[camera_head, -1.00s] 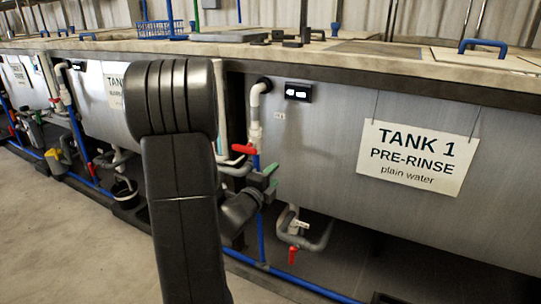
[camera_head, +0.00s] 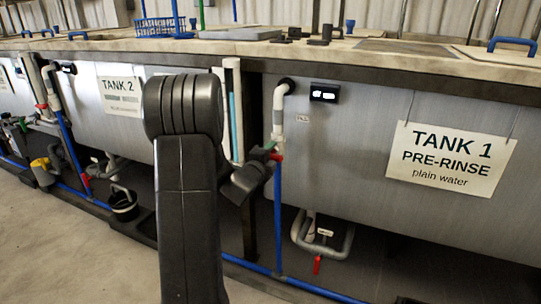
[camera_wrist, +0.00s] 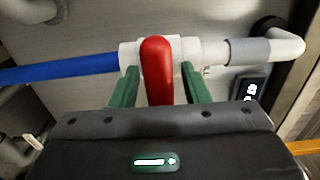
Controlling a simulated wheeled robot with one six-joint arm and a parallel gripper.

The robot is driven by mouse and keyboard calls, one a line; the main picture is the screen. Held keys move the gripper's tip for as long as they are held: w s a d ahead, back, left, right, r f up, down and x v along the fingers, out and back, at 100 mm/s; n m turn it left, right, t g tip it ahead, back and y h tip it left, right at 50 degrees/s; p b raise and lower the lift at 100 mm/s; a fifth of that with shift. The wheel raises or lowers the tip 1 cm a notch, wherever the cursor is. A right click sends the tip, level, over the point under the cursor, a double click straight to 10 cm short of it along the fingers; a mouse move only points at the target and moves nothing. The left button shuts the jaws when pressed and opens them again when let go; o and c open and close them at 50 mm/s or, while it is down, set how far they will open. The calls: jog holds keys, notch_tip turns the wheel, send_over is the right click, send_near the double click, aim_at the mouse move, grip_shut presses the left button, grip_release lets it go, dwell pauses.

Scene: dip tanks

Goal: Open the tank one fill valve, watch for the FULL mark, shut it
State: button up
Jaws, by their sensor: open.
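The tank one fill valve is on the white pipe at the left end of tank 1 (camera_head: 350,150). Its red handle (camera_wrist: 157,70) lies crosswise to the pipe in the wrist view, and a bit of it shows in the head view (camera_head: 276,157). My gripper (camera_wrist: 158,85) is open, with one green finger on each side of the handle and visible gaps between. In the head view my gripper (camera_head: 268,152) covers most of the valve. A small display (camera_head: 324,93) beside the pipe is lit. I cannot make out a FULL mark.
A white upright tube (camera_head: 237,85) with a blue strip stands left of tank 1, partly behind my arm. A lower red handle (camera_head: 316,264) hangs on the pipework under tank 1. Tank 2 (camera_head: 90,105) is to the left, with a dark bucket (camera_head: 124,205) below it.

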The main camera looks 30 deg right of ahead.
jog(key=shift+c, duration=0.2)
grip_shut()
jog(key=shift+n, duration=0.3)
jog(key=n, duration=0.3)
jog(key=shift+n, duration=0.3)
jog(key=n+p, duration=0.1)
jog(key=n, duration=0.3)
jog(key=shift+n, duration=0.3)
jog(key=n+p, duration=0.2)
jog(key=n, duration=0.2)
jog(key=shift+n, duration=0.3)
jog(key=n+p, duration=0.1)
jog(key=n, duration=0.3)
jog(key=shift+n+p, duration=0.3)
